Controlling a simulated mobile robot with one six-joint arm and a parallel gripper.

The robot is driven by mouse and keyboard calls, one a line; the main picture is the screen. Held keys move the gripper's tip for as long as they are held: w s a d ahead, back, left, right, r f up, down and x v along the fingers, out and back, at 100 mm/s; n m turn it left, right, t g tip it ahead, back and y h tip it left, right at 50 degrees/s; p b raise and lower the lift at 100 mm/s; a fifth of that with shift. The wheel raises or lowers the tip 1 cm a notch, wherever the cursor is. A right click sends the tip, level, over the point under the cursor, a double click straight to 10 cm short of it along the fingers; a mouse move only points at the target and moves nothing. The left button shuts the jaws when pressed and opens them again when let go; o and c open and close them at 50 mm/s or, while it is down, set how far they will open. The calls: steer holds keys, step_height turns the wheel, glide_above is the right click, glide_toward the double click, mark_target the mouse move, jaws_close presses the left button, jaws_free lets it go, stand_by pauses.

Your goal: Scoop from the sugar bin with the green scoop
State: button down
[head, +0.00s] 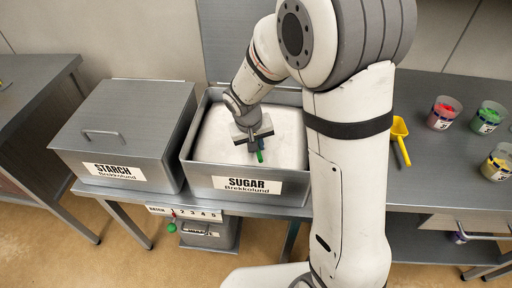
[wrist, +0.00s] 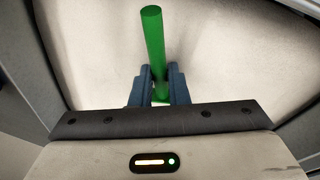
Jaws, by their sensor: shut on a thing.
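The sugar bin (head: 199,171) is an open grey metal box with a "SUGAR Brekkolund" label, full of white sugar (head: 215,137). My gripper (head: 256,145) is inside the bin's opening, over or at the sugar. In the wrist view my gripper (wrist: 159,88) has its two blue fingers shut on the green handle of the green scoop (wrist: 153,40). A short green piece of the scoop (head: 260,156) also shows in the head view. The scoop's bowl is hidden, and I cannot tell how deep it sits.
A closed starch bin (head: 110,131) stands left of the sugar bin. A yellow scoop (head: 400,139) lies on the counter behind my arm's right side. Cups with red (head: 443,112), green (head: 488,117) and yellow (head: 498,162) contents stand at the right. The sugar bin's walls surround my gripper.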

steer(key=shift+s+f+t+b, duration=0.15)
steer(key=shift+f+t+b, duration=0.55)
steer(key=shift+b, duration=1.9)
steer(key=r+t+b, duration=0.1)
steer(key=b, duration=0.2)
steer(key=shift+s+r, duration=0.15)
steer(key=shift+s, duration=0.25)
steer(key=shift+s+r, duration=0.1)
steer(key=shift+r, duration=0.15)
step_height(320, 180, up, 12)
steer(key=s+p, duration=0.1)
steer(key=p, duration=0.5)
steer(key=shift+r+t+p, duration=0.15)
steer(key=shift+t+p, duration=0.15)
steer(key=shift+p, duration=0.05)
steer(key=shift+s, duration=0.1)
